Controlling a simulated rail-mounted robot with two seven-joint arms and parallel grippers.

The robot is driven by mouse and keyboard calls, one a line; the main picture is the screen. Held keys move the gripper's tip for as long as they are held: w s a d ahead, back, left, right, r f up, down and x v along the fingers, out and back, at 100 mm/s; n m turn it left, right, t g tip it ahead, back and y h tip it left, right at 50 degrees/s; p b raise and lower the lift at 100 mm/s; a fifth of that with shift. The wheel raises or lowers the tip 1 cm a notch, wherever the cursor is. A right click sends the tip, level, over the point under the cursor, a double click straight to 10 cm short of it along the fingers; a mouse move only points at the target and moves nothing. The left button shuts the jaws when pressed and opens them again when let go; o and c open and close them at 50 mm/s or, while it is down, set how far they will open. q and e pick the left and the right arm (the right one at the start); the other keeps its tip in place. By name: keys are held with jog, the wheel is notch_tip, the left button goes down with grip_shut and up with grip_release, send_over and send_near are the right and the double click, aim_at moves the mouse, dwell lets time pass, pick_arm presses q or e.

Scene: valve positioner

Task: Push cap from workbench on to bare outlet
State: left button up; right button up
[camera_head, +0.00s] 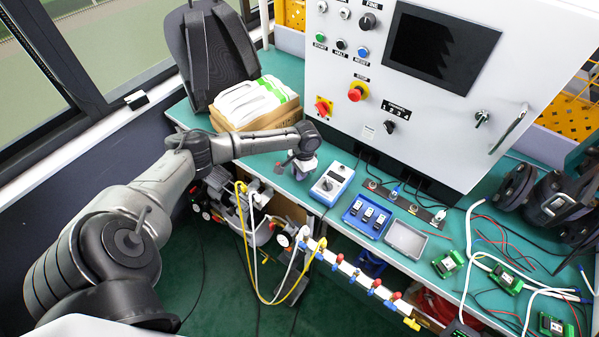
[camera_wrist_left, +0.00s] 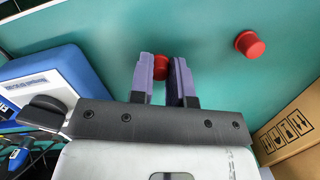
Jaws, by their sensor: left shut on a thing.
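My left gripper (camera_head: 284,168) is over the front edge of the green workbench (camera_head: 330,157), between the cardboard box and the blue-and-white meter. In the left wrist view its two purple-padded fingers (camera_wrist_left: 168,78) are shut on a red cap (camera_wrist_left: 160,66) near their tips. A second red cap (camera_wrist_left: 250,45) sits on the bench top, to the right of the fingers. A pipe manifold (camera_head: 343,266) with red and blue fittings runs along the front of the bench; which outlet is bare is too small to tell. My right gripper is out of view.
The cardboard box (camera_wrist_left: 290,132) is right of the gripper in the wrist view; the blue-and-white meter (camera_head: 332,184) is on the other side. A white control cabinet (camera_head: 400,130) stands behind. Yellow and white hoses (camera_head: 252,250) hang in front of the bench.

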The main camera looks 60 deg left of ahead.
pick_arm(q)
jog(key=shift+r, duration=0.1)
grip_shut()
jog(key=shift+r+p, duration=0.4)
jog(key=shift+p, duration=0.2)
jog(key=shift+r+p, duration=0.4)
jog(key=shift+p, duration=0.2)
dwell(0.5)
jog(key=shift+r, duration=0.15)
dwell(0.5)
jog(key=shift+r+p, duration=0.1)
jog(key=shift+p, duration=0.2)
jog(key=shift+r+p, duration=1.9)
jog(key=shift+p, duration=0.6)
